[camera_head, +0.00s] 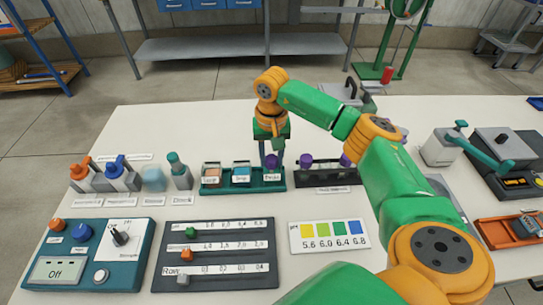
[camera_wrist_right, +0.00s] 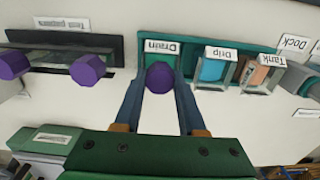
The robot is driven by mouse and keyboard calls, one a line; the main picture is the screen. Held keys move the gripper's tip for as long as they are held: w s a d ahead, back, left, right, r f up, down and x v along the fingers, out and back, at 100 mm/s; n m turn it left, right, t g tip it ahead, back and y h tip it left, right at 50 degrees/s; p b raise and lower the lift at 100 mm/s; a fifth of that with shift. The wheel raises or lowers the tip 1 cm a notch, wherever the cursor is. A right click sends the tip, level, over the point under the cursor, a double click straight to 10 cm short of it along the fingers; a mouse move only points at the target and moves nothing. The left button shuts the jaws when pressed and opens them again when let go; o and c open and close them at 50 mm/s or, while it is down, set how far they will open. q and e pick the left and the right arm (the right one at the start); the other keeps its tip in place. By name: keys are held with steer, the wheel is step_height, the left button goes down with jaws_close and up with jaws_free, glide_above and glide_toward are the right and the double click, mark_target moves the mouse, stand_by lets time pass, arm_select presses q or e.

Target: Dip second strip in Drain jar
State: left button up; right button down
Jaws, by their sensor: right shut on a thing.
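My right gripper (camera_head: 272,150) points down over the Drain end of the green jar rack (camera_head: 228,188). Its fingers are shut on a purple-knobbed test strip (camera_wrist_right: 159,77), right at the Drain label (camera_wrist_right: 161,47). The purple knob also shows in the head view (camera_head: 271,161). The strip's lower part and the Drain jar are hidden below the knob and fingers, so I cannot tell how deep the strip sits. The Drip jar (camera_head: 241,174) and Tank jar (camera_head: 211,173) stand beside it in the rack. My left gripper is not in view.
The dark test-paper rack (camera_head: 328,176) with two purple knobs stands just right of the jar rack. Bottles (camera_head: 117,174) stand at left. A slider board (camera_head: 215,252), an Off-display control box (camera_head: 97,252) and a pH colour card (camera_head: 330,236) lie in front.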

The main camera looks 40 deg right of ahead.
steer(key=shift+r, duration=0.1)
step_height(320, 180, up, 9)
steer(key=p, duration=0.7)
steer(key=shift+f, duration=0.3)
steer(key=shift+d, duration=0.1)
